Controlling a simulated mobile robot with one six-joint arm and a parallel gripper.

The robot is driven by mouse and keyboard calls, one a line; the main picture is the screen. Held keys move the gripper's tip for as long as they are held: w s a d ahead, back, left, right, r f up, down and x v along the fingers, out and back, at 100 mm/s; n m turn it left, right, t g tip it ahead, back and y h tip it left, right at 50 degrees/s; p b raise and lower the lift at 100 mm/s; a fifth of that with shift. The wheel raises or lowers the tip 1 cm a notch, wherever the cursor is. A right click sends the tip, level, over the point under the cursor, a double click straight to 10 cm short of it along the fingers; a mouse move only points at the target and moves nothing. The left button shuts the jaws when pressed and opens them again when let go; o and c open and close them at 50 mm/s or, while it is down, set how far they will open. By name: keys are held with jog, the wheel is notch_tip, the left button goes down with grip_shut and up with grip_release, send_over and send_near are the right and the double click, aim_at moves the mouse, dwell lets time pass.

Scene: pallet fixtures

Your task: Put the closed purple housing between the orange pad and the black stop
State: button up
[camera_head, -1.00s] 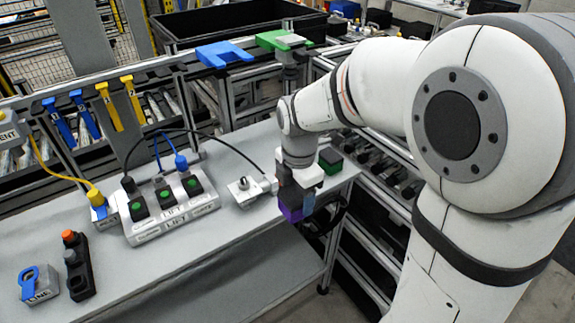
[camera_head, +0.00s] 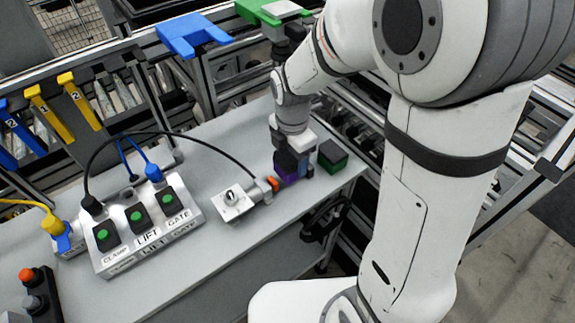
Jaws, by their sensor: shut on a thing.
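The purple housing (camera_head: 288,178) is low at the right end of the bench, mostly hidden by my gripper (camera_head: 291,165). My gripper is shut on it from above. The orange pad (camera_head: 272,184) is at the right end of a silver clamp fixture (camera_head: 233,203), just left of the housing. I cannot tell whether pad and housing touch, or whether the housing rests on the bench. I cannot make out the black stop clearly among the dark parts around my gripper.
A button box (camera_head: 145,225) with several green buttons and cables is at left. A black cable arches to the fixture. The bench front between box and fixture is clear.

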aim_at(291, 156)
jog(key=shift+s+f, duration=0.1)
jog(key=shift+f, duration=2)
jog(key=o, duration=0.7)
jog(key=shift+f, duration=0.2)
jog(key=o, duration=0.5)
jog(key=shift+c, duration=0.2)
jog(key=shift+r, duration=0.1)
notch_tip(291, 156, up, 12)
jog(key=shift+s+r, duration=0.1)
jog(key=shift+r, duration=0.05)
jog(key=s+d+r+m+t, duration=0.1)
jog(key=s+d+m, duration=0.5)
jog(key=m, duration=0.6)
jog(key=s+d+r+m+t, duration=0.2)
jog(key=s+d+m, duration=0.3)
jog(key=m, duration=0.7)
jog(key=shift+s+d+r+m, duration=0.4)
jog(key=shift+s+r, duration=0.1)
jog(key=shift+s, duration=0.25)
